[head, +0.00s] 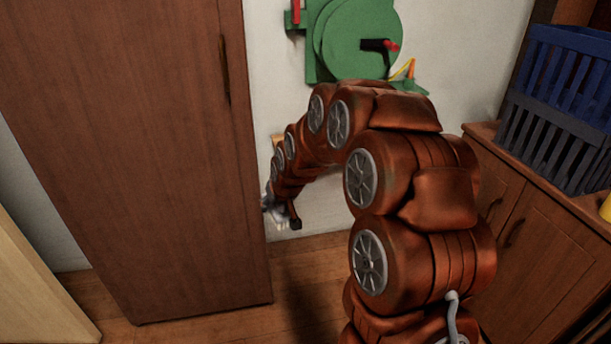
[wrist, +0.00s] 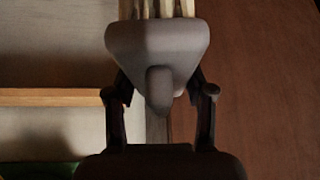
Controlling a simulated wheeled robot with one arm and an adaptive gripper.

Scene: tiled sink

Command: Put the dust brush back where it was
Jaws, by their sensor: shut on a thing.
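The dust brush (wrist: 157,45) is in the wrist view, with a grey, tapered head and pale bristles at the top edge. Its rounded neck points down toward my gripper (wrist: 160,93). My gripper's two dark fingers stand on either side of the neck and are shut on the brush. In the head view my gripper (head: 282,214) is at the end of my arm, close to the tall wardrobe's right edge. A small pale part of the brush (head: 279,218) shows there; the rest is hidden.
The brown wardrobe (head: 130,150) stands left of my gripper. A green hose reel (head: 355,40) hangs on the white wall above. A blue crate (head: 560,90) sits on a wooden cabinet (head: 535,240) at right. A wooden ledge (wrist: 50,97) shows left of the brush.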

